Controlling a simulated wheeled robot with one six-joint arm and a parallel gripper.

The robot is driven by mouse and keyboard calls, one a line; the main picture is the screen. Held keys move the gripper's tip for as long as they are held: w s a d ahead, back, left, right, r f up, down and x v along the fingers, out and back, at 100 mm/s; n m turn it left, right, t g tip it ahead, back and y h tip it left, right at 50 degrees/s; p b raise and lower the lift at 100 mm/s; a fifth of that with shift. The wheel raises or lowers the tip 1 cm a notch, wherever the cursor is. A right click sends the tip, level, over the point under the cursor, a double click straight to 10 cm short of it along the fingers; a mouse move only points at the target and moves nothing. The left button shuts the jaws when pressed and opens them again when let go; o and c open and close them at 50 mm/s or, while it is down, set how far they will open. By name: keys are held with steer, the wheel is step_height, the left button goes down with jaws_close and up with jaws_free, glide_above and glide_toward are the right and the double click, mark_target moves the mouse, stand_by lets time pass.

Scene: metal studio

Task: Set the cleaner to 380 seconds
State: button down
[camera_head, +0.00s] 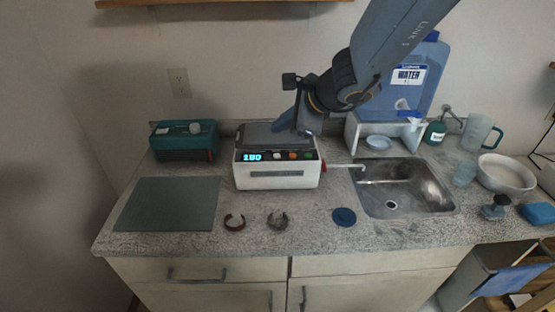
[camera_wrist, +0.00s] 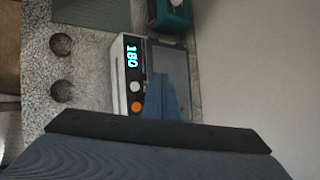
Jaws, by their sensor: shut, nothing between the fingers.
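The cleaner (camera_head: 276,178) is a white box with a grey lid, standing on the counter left of the sink. Its lit blue display (camera_head: 252,156) reads 180, and the display reads the same in the wrist view (camera_wrist: 131,56). To the right of the display on the front panel are a white button (camera_wrist: 134,87), an orange button (camera_wrist: 136,107) and a green one (camera_head: 306,155). My gripper (camera_head: 303,127) is shut and empty, just above the panel's right part. In the wrist view my gripper hides the panel's far end. I cannot tell whether the tip touches a button.
A teal box (camera_head: 184,140) stands to the left behind a grey mat (camera_head: 168,203). Two bracelets (camera_head: 235,221) (camera_head: 278,220) and a blue disc (camera_head: 344,216) lie in front.

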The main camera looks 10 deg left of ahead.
mark_target(277, 156)
step_height(277, 156, down, 4)
steer(key=b, duration=0.2)
steer(key=shift+r+b, duration=0.1)
steer(key=shift+b, duration=0.25)
step_height(277, 156, down, 2)
steer(key=shift+b, duration=1.25)
stand_by(0.6)
steer(key=shift+f+b, duration=0.45)
steer(key=shift+b, duration=0.2)
steer(key=shift+f+b, duration=0.3)
steer(key=shift+b, duration=0.1)
stand_by(0.5)
steer(key=shift+r, duration=0.1)
steer(key=shift+r+p, duration=0.6)
steer(key=shift+r, duration=0.1)
